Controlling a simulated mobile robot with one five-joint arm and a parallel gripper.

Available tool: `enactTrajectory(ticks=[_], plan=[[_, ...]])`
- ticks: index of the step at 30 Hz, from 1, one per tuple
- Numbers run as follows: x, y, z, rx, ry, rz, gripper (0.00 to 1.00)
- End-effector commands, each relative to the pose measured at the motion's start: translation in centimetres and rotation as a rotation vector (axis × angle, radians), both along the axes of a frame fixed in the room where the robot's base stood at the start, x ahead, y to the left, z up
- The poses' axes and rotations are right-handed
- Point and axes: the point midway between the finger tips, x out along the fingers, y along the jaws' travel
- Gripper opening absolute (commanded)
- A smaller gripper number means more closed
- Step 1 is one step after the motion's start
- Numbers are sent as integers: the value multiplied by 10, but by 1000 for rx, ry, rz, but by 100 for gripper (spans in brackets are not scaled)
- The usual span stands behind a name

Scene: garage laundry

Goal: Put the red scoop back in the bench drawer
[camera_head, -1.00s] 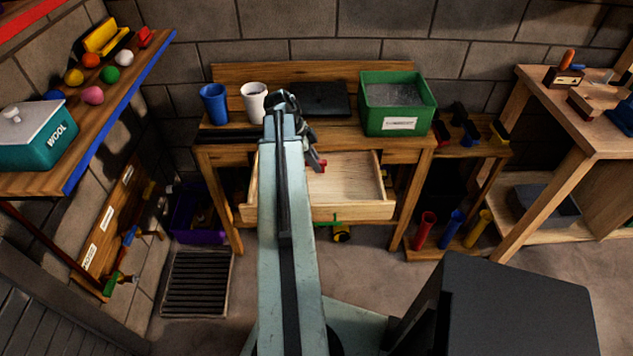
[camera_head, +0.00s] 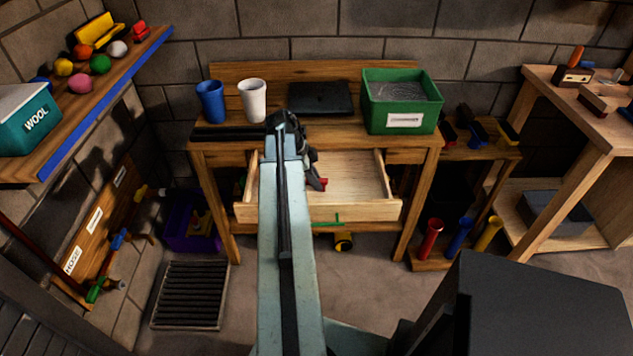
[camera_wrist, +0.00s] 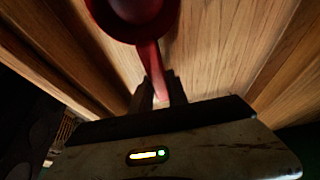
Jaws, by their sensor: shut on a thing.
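The wooden bench drawer (camera_head: 350,209) is pulled open at the front of the bench, and its pale floor shows bare on the right. My gripper (camera_head: 317,184) is over the open drawer, partly hidden behind my arm. A small bit of the red scoop (camera_head: 324,184) shows at its tip. In the wrist view, my gripper (camera_wrist: 156,92) is shut on the red scoop's handle (camera_wrist: 152,62), with the scoop's round bowl at the top of the picture. Wooden boards fill the background behind it. I cannot tell whether the scoop touches the drawer floor.
On the bench top (camera_head: 345,128) stand a blue cup (camera_head: 211,102), a white cup (camera_head: 252,100), a dark flat case (camera_head: 320,97) and a green bin (camera_head: 401,103). A shelf (camera_head: 90,95) with balls and a wool box juts out at left. Floor in front is mostly clear.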

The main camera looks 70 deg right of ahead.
Motion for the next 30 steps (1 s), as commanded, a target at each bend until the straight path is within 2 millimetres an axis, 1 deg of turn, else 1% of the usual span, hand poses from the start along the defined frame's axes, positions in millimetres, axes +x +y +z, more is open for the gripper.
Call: enactTrajectory(ticks=[1, 2, 3, 4, 13, 17, 20, 23, 30], plan=[[0, 0, -3, 0, 0, 0, 0], [0, 0, -2, 0, 0, 0, 28], [0, 0, -1, 0, 0, 0, 39], [0, 0, -1, 0, 0, 0, 41], [0, 0, 0, 0, 0, -1, 41], [1, 0, 7, 0, 0, 0, 41], [5, 2, 21, 0, 0, 0, 41], [12, 4, 40, 0, 0, 0, 41], [33, 12, 94, 0, 0, 0, 41]])
